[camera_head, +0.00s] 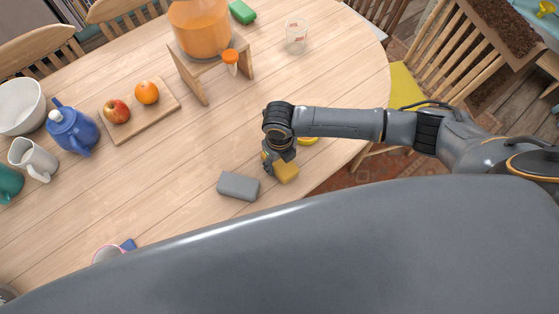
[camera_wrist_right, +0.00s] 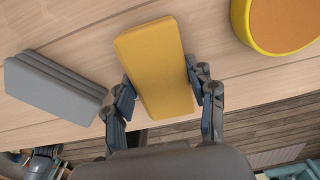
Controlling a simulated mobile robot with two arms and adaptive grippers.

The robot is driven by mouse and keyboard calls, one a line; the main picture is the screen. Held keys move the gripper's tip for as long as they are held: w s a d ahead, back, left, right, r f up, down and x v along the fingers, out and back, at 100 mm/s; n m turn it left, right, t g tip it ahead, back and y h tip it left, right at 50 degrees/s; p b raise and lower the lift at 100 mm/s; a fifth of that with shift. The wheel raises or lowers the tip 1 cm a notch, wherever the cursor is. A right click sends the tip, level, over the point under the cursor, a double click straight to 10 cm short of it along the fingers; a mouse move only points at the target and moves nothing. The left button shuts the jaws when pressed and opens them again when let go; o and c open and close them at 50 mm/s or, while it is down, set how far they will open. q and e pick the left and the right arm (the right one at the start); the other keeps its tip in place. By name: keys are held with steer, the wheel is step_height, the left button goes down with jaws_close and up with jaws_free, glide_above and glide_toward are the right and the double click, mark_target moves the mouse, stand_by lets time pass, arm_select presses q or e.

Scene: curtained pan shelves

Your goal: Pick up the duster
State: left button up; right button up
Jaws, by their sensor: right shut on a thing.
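My right gripper (camera_head: 271,163) is over the near right part of the wooden table and is shut on a yellow block (camera_head: 287,172). In the right wrist view the yellow block (camera_wrist_right: 155,65) sits between the two fingers (camera_wrist_right: 160,98); whether it touches the table is hard to tell. A grey block (camera_head: 238,186) lies on the table just left of the gripper. In the right wrist view this grey block (camera_wrist_right: 55,88) shows layered sides, like a felt duster, and it is apart from the fingers.
A round yellow thing (camera_wrist_right: 280,22) lies right of the gripper. A small wooden stand (camera_head: 244,60) holds a jar of orange liquid (camera_head: 201,28). A board (camera_head: 160,100) with fruit, a blue teapot (camera_head: 73,130) and a clear cup (camera_head: 296,36) stand farther off. The table's middle is clear.

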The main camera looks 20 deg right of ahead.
steer(key=shift+r+b, duration=0.3)
steer(key=shift+r, duration=0.25)
steer(key=s+r, duration=0.1)
steer(key=r, duration=0.1)
steer(key=s+r+b, duration=0.1)
steer(key=s+r, duration=0.1)
steer(key=r, duration=0.1)
steer(key=s+r, duration=0.2)
steer(key=r, duration=0.1)
steer(key=shift+a, duration=0.1)
steer(key=s+r+b, duration=0.2)
steer(key=s+r, duration=0.2)
steer(key=s, duration=0.5)
steer(key=shift+a, duration=0.15)
